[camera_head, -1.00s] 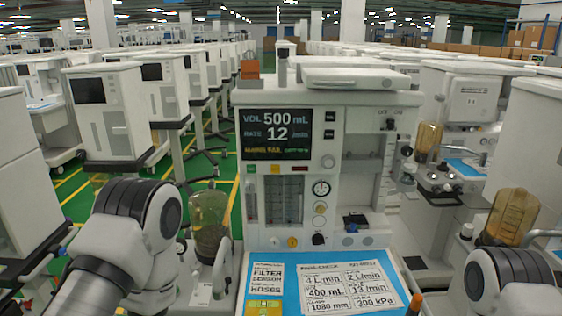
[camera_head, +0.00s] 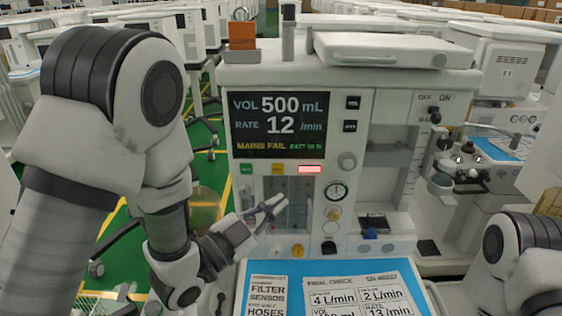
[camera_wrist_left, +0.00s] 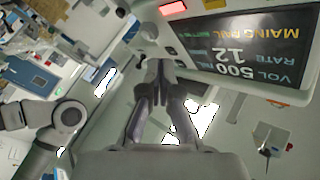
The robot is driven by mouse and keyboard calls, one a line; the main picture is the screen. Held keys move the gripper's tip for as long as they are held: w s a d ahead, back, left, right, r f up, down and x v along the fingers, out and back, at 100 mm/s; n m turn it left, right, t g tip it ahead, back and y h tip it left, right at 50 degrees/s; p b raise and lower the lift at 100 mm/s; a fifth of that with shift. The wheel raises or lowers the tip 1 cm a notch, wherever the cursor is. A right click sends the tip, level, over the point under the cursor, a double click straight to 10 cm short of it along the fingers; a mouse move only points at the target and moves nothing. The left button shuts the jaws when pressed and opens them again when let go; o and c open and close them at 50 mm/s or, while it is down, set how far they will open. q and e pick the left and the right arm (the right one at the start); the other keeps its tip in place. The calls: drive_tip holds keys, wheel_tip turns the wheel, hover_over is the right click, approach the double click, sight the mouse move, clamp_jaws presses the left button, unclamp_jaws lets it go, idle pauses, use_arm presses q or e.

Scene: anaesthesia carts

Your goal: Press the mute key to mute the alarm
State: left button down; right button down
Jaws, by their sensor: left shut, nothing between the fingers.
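The anaesthesia machine's screen (camera_head: 280,122) shows VOL 500 mL, RATE 12 /min and a yellow MAINS FAIL line. Below it sit a green key (camera_head: 246,169), a yellow key (camera_head: 278,169) and a bright red panel (camera_head: 310,169). Two dark keys (camera_head: 351,113) are right of the screen. I cannot read which is the mute key. My left gripper (camera_head: 275,205) is shut and empty, below the yellow key and in front of the flow tubes. In the left wrist view its closed fingers (camera_wrist_left: 158,70) point toward the panel beside the inverted screen (camera_wrist_left: 255,50). My right gripper is out of view.
A gauge (camera_head: 337,190) and several knobs are right of the flow tubes. A blue work surface (camera_head: 290,267) with printed cards lies below. An orange box (camera_head: 242,34) stands on top. Other carts crowd both sides.

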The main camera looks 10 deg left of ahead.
sight(278, 169)
use_arm(q)
drive_tip(key=w+a+p, duration=0.1)
drive_tip(key=w, duration=0.7)
drive_tip(key=shift+a, duration=0.35)
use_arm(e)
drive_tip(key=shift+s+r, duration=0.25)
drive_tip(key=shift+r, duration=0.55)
use_arm(q)
drive_tip(key=shift+r, duration=0.1)
idle(0.4)
drive_tip(key=shift+w+a, duration=0.1)
drive_tip(key=shift+w, duration=0.35)
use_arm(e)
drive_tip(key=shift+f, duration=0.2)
use_arm(q)
drive_tip(key=shift+w+a, duration=0.1)
drive_tip(key=shift+w, duration=0.3)
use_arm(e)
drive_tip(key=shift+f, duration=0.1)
use_arm(q)
drive_tip(key=shift+s, duration=0.15)
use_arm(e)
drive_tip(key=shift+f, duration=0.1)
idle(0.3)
use_arm(q)
drive_tip(key=shift+s+d+b, duration=0.2)
drive_tip(key=shift+s+b, duration=0.2)
drive_tip(key=shift+s, duration=0.3)
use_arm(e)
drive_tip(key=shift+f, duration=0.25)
